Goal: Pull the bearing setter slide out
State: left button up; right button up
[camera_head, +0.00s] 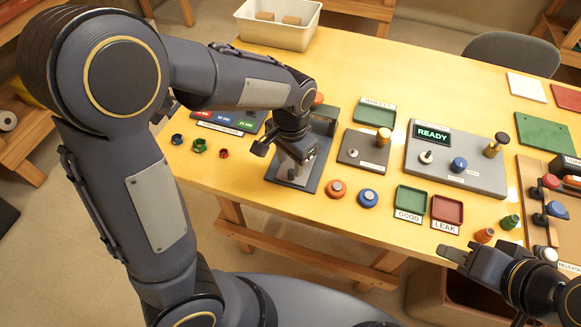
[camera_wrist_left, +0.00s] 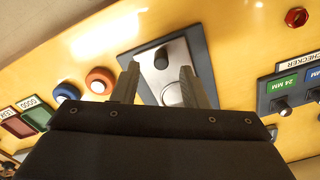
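The bearing setter (camera_head: 275,174) is a dark base with a grey slide plate on the table, mostly hidden under my left arm in the head view. In the left wrist view its dark base (camera_wrist_left: 200,50) holds the silver slide plate (camera_wrist_left: 147,52), with a small dark round part and a grey rounded knob (camera_wrist_left: 172,95). My left gripper (camera_wrist_left: 160,82) is open, its two fingers on either side of the knob; contact cannot be told. In the head view my left gripper (camera_head: 293,165) is above the setter. My right gripper (camera_head: 456,254) is at the lower right, away from it.
Orange (camera_head: 336,188) and blue (camera_head: 368,198) round parts lie right of the setter, near the green GOOD tray (camera_head: 411,200) and red LEAK tray (camera_head: 447,209). A grey READY station (camera_head: 478,182) stands further right. Small coloured caps (camera_head: 199,145) lie left.

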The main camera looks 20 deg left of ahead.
pick_arm(q)
notch_tip(320, 180, up, 3)
jog(key=shift+f, duration=0.15)
dwell(0.4)
jog(key=shift+a, duration=0.1)
jog(key=s+a+r+n+t+h, duration=0.2)
jog(key=s+a+r+n, duration=0.1)
jog(key=s, duration=0.5)
jog(key=s+a+r+n+t+h, duration=0.1)
jog(key=s+a+r+n+t, duration=0.2)
jog(key=s, duration=0.5)
jog(key=shift+s+a+n+t+h, duration=0.35)
jog(key=shift+a+n, duration=0.25)
jog(key=shift+n, duration=0.2)
jog(key=shift+w, duration=0.15)
